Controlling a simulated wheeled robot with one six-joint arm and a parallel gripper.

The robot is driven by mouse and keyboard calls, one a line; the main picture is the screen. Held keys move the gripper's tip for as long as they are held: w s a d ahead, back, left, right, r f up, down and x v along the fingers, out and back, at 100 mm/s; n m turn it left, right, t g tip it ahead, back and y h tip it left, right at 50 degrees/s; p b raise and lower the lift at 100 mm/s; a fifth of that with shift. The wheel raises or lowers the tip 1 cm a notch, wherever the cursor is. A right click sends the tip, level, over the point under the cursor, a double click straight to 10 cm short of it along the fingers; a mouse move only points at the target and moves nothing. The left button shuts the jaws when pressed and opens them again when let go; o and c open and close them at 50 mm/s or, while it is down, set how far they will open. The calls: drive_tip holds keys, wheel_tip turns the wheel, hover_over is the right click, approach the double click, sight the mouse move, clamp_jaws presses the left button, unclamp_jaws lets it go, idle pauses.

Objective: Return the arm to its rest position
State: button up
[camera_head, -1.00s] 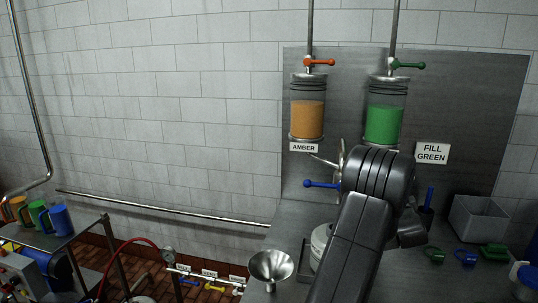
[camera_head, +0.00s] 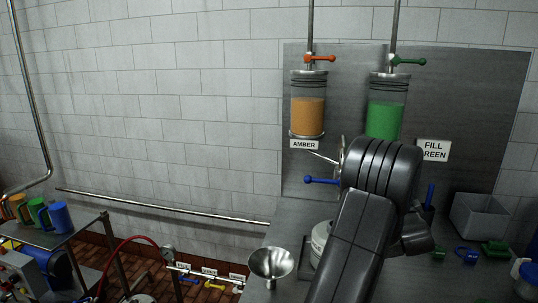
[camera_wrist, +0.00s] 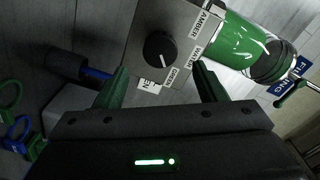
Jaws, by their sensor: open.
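In the wrist view my gripper (camera_wrist: 162,74) is open, with its two dark green fingers apart and nothing between them. Past the fingertips is a grey box (camera_wrist: 183,28) with a black knob (camera_wrist: 160,49) and labels including AMBER and WATER. In the head view my arm (camera_head: 365,215) reaches up from the bottom edge, its large dark joint in front of the green cylinder's lower end and the edge of the FILL GREEN sign. My fingers are hidden there behind the arm.
An amber cylinder (camera_head: 308,117) and a green cylinder (camera_head: 385,118) hang on the metal back panel. A blue-handled lever (camera_head: 322,180) is close left of my arm.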

drive_tip(key=b+v, duration=0.2)
drive_tip(key=v, duration=0.6)
drive_tip(key=p+x, duration=0.5)
drive_tip(key=x, duration=0.9)
drive_tip(key=s+a+n+b, duration=0.3)
drive_tip(key=s+n+b, duration=0.4)
drive_tip(key=s+n, duration=0.3)
drive_tip(key=shift+s, duration=0.45)
drive_tip(key=shift+r, duration=0.15)
